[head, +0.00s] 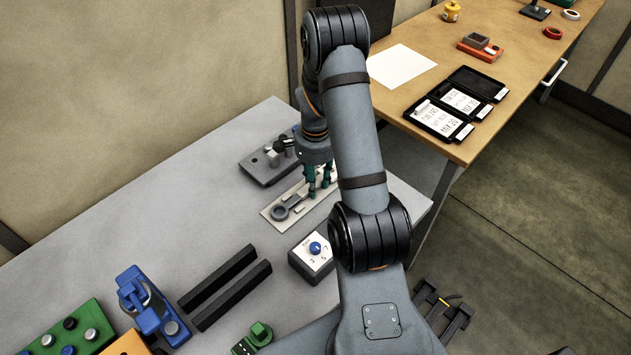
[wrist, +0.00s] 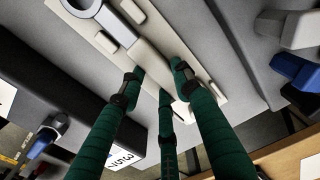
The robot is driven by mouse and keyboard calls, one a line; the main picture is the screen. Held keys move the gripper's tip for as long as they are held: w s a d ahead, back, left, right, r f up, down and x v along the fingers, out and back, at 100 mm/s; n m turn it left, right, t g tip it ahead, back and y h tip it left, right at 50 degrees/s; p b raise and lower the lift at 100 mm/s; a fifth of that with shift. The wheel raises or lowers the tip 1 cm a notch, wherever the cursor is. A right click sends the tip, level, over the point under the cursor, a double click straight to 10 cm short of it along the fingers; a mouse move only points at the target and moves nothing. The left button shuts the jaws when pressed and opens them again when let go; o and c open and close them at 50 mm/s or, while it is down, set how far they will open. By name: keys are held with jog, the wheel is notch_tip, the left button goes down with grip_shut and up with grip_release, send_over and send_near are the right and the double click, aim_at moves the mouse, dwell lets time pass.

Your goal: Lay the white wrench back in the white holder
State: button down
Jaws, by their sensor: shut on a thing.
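The white holder (head: 284,225) is a pale flat plate with small raised blocks, lying on the grey bench; it also shows in the wrist view (wrist: 188,42). The wrench (head: 297,201) looks pale grey, with a round ring end toward the lower left. Its shaft (wrist: 140,48) runs along the plate between the blocks in the wrist view. My gripper (head: 319,186) points down over the right part of the holder, its green fingers (wrist: 158,78) shut around the shaft. The wrench's far end is hidden by the fingers. I cannot tell whether it touches the plate.
A grey fixture (head: 262,168) with knobs stands just behind the holder. A dial box (head: 312,258) with a blue knob is close in front. Two black bars (head: 225,287) and a blue clamp device (head: 148,305) are farther left. Bare bench lies left of the holder.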

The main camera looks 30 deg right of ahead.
jog(key=c, duration=1.2)
grip_release()
notch_tip(320, 180, up, 12)
jog(key=shift+f, duration=0.15)
